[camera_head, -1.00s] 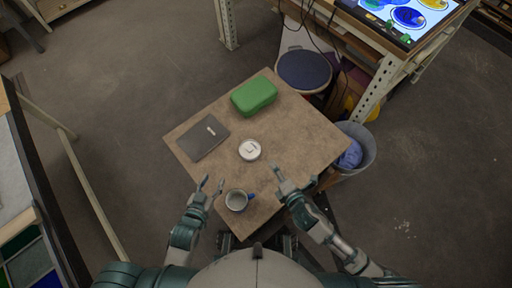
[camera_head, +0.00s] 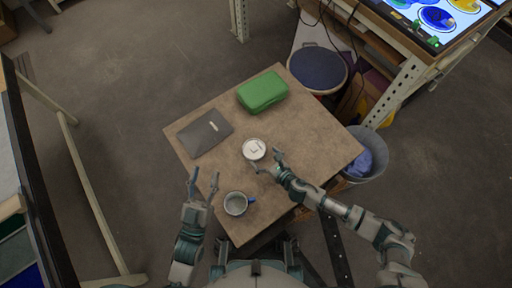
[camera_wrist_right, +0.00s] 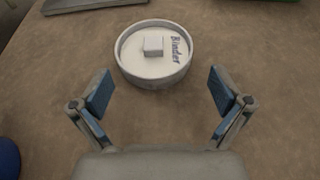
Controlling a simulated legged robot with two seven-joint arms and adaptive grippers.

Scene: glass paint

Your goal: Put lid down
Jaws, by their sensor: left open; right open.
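A round white lid with a small square knob and the word "Binder" (camera_wrist_right: 153,46) sits in or on a low round container (camera_wrist_right: 155,77) on the table. In the head view this lidded container (camera_head: 254,149) is near the table's middle. My right gripper (camera_head: 269,161) is open and empty at its near right side; in the right wrist view its fingers (camera_wrist_right: 161,92) are spread just short of the container, apart from it. My left gripper (camera_head: 203,187) is open and empty, left of the mug, near the table's left edge.
A green case (camera_head: 262,92) and a dark notebook (camera_head: 204,133) lie further back. A bucket (camera_head: 367,154) stands beside the table's right corner. The table's right part (camera_head: 312,140) is clear.

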